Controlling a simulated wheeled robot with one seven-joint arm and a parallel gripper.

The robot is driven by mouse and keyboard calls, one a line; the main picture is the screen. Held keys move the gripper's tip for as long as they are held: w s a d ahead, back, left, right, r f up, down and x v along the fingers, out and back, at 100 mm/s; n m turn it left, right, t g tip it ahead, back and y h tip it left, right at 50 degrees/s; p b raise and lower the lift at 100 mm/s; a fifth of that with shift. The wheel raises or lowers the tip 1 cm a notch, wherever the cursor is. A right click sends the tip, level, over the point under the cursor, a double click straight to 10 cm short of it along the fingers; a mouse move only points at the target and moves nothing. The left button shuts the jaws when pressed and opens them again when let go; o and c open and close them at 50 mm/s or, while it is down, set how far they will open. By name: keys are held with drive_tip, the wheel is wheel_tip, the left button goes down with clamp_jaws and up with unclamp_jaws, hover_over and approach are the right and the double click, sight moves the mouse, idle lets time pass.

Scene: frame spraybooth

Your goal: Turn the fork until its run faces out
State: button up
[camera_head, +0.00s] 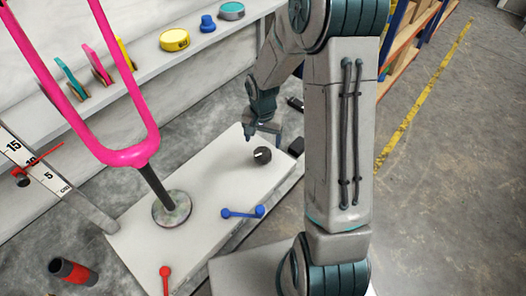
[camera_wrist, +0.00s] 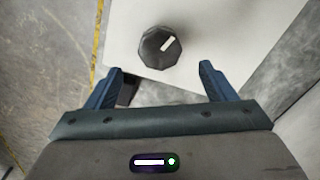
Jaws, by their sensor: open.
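A bright pink fork (camera_head: 133,155) stands upright on a dark post (camera_head: 157,187) with a round, paint-flecked base (camera_head: 172,208), on a white bench (camera_head: 213,190). A black knob (camera_head: 262,155) with a white mark sits on the bench to the right of the fork. In the wrist view the knob (camera_wrist: 160,47) lies just beyond the fingertips, its white mark pointing to the upper right. My gripper (camera_head: 264,134) is open and close to the knob. In the wrist view its blue fingers (camera_wrist: 161,72) are spread wide with nothing between them.
A blue double-ended lever (camera_head: 243,212) and a red lever (camera_head: 165,280) are at the bench's front edge. A scale with a red pointer (camera_head: 38,160) stands at left. A shelf (camera_head: 150,62) behind holds coloured items. A dark cylinder (camera_head: 73,271) is at lower left.

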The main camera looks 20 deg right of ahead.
sight(263, 153)
wheel_tip(263, 153, down, 7)
idle(0.3)
drive_tip(key=c, duration=1)
